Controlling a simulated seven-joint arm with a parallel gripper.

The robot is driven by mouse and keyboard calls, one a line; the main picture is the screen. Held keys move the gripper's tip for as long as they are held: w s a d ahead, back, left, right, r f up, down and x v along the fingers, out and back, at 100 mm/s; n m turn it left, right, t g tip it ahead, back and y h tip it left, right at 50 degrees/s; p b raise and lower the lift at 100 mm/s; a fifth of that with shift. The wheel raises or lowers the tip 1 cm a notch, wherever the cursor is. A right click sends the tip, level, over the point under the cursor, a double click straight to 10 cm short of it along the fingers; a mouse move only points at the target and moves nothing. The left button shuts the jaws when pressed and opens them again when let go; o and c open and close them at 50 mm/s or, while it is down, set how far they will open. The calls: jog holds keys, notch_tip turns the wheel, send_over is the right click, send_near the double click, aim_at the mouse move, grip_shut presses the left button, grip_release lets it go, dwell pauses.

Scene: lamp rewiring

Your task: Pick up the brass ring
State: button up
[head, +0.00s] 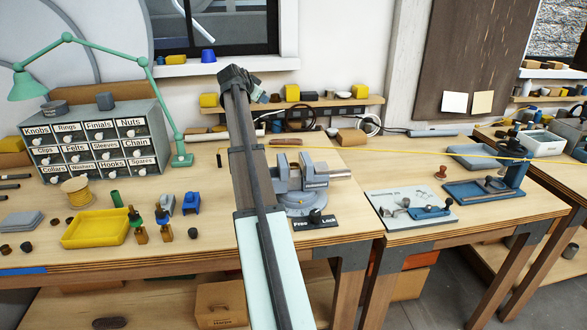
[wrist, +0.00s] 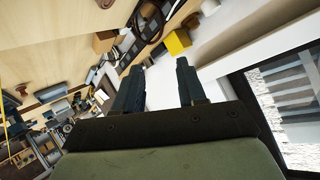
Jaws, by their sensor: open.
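I cannot make out a brass ring in either view. In the head view a drawer cabinet (head: 98,140) with labelled drawers, one reading Rings, stands at the left of the bench, and its drawers look shut. My gripper (wrist: 160,66) is open in the wrist view, with its two dark fingers apart and nothing between them. In the head view my arm reaches up over the bench, with its end in front of the wall near the window, well above the bench top.
A grey vise (head: 306,183) sits right of my arm. A green lamp (head: 105,52) arches over the cabinet. A grey mat (head: 411,207) with small metal parts lies at the right.

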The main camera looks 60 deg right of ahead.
jog(key=s+d+f+n+g+y, duration=0.1)
jog(key=s+f+g+y, duration=0.1)
jog(key=s+f+y, duration=0.5)
jog(key=s+d+f+n+g+y, duration=0.1)
jog(key=s+d+f+y, duration=0.2)
jog(key=s, duration=0.6)
jog(key=shift+y, duration=0.7)
jog(key=f, duration=0.5)
jog(key=a+f, duration=0.1)
jog(key=f, duration=0.2)
jog(key=shift+w+a+f, duration=0.25)
jog(key=shift+f, duration=1.2)
jog(key=shift+w+a+f, duration=0.1)
jog(key=shift+f, duration=1.25)
grip_shut()
